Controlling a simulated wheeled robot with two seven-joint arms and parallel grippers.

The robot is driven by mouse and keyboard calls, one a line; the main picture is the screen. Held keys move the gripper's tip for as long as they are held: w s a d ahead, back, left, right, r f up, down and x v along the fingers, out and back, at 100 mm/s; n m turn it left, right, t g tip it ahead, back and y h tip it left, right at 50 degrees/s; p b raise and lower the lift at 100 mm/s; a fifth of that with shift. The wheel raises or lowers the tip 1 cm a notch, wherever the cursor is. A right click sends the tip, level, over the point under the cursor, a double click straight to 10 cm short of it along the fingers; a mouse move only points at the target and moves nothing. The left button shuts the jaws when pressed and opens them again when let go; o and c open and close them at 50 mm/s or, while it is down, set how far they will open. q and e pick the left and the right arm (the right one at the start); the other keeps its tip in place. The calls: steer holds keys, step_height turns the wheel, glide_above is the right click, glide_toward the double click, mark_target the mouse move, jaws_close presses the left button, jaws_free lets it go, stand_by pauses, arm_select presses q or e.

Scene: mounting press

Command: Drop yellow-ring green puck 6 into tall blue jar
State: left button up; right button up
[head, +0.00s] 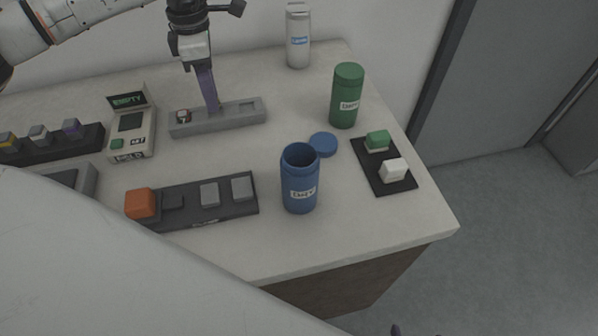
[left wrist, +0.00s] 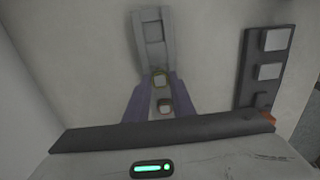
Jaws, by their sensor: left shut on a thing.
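My left gripper (head: 213,106) reaches down with its purple fingers to the grey slotted rack (head: 240,115). In the left wrist view its fingertips (left wrist: 160,86) are shut on a small yellow-ringed puck (left wrist: 160,79) at the rack; its top looks greyish there, and in the head view the fingers hide it. I cannot tell whether it is lifted clear. The tall blue jar (head: 299,186) stands upright and open at the front right, its label partly readable. Only a dark purple tip, seemingly of my right gripper (head: 397,330), shows at the bottom edge.
A red-ringed puck (head: 183,117) sits at the rack's left end. A blue lid (head: 323,144) lies behind the jar. A green jar (head: 346,98), a white bottle (head: 298,40) and a black tray (head: 381,168) surround it. A dark block holder (head: 222,211) lies left of the jar.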

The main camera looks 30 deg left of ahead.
arm_select(q)
steer(key=shift+r+p, duration=1.9)
steer(key=shift+r, duration=0.65)
